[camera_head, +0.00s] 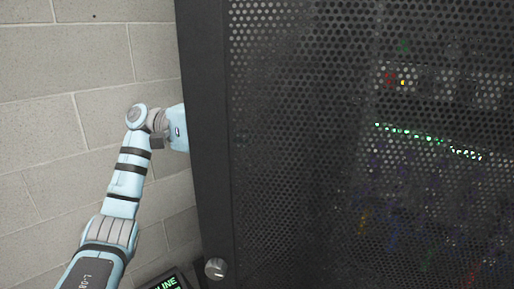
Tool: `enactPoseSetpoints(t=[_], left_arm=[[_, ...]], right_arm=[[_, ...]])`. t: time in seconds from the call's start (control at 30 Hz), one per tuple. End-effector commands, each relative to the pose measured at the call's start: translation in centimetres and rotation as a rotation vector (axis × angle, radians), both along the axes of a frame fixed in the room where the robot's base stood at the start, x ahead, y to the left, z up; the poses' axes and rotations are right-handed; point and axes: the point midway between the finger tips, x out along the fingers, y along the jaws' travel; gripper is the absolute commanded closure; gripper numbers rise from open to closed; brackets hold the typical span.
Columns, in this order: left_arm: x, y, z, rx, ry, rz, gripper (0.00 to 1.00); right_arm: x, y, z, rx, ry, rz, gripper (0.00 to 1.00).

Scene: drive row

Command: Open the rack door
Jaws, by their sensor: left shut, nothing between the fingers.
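The rack door (300,190) is a dark perforated panel with a solid dark left edge, and it fills the middle and right of the view. Rack equipment with lights shows through its holes. How far the door stands open I cannot tell. My left arm rises from the lower left, and its wrist bends right to the door's left edge. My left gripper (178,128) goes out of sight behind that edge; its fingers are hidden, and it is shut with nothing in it. My right gripper is not in view.
A pale block wall (60,120) stands on the left, behind my left arm. A small grey round knob (215,268) is low by the door's left edge. A dark screen (168,282) with green letters is at the bottom.

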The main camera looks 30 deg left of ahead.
Motion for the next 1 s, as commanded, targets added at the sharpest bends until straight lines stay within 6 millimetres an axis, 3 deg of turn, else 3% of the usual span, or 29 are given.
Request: enactPoseSetpoints(t=[0.2, 0.33, 0.5, 1.0], left_arm=[[0.2, -4.4, 0.2, 0.000, -0.001, 0.000, 1.00], [-1.9, -5.0, 0.0, 0.001, 0.001, 0.004, 1.00], [-3.1, -5.5, 0.1, -0.002, 0.003, 0.001, 1.00], [-3.5, -6.0, 0.1, -0.003, 0.002, -0.004, 1.00]], right_arm=[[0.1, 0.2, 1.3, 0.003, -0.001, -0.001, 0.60], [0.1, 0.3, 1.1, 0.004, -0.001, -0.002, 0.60], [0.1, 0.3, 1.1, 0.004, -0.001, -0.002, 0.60], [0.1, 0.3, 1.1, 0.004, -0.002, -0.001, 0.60]])
